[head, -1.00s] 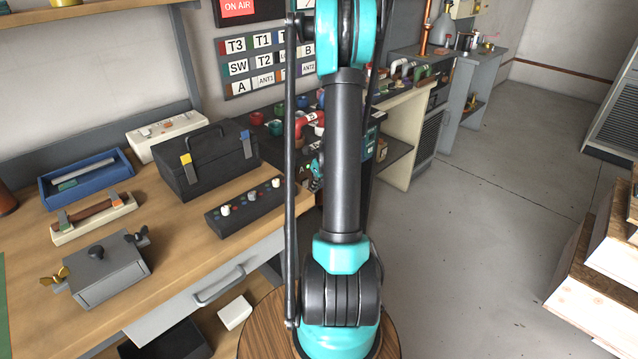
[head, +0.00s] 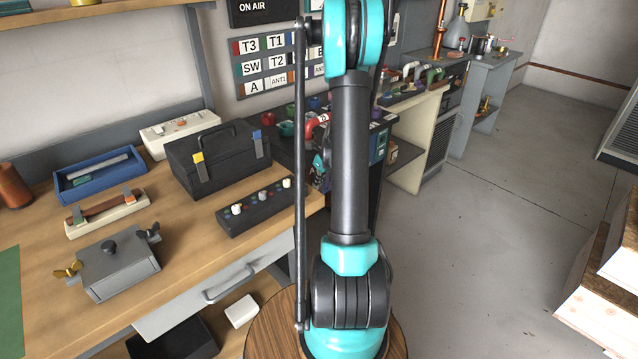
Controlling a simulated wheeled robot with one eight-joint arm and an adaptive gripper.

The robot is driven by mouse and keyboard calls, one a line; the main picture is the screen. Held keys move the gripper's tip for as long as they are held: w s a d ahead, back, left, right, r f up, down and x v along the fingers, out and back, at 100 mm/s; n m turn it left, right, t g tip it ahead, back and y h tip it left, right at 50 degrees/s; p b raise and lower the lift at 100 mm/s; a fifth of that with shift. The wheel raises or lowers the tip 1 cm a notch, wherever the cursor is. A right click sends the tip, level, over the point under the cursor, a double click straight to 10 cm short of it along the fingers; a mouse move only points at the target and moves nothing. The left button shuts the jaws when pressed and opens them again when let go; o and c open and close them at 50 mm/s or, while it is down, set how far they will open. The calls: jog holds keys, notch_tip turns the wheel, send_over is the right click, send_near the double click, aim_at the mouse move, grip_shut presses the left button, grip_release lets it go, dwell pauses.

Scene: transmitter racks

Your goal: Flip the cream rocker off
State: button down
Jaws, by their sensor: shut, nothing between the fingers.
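No cream rocker can be made out for certain. A cream box (head: 158,147) with small light and orange parts on top stands at the back of the wooden bench; whether one of them is the rocker is too small to tell. A black strip (head: 262,212) with white knobs and small coloured dots lies near the bench's right end. My arm rises through the middle of the view and hides part of the dark bench behind it. My gripper is not clearly seen.
The wooden bench (head: 198,228) also holds a black toolbox (head: 212,165), a blue tray (head: 77,190), a cream block with a brown handle (head: 95,222) and a grey box (head: 118,275). An ON AIR sign (head: 265,8) hangs above. Pale floor (head: 480,250) lies open at right.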

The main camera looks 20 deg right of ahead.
jog(key=shift+r, duration=0.2)
jog(key=shift+r, duration=0.65)
jog(key=s+v, duration=0.1)
jog(key=v, duration=1)
jog(key=shift+d, duration=0.25)
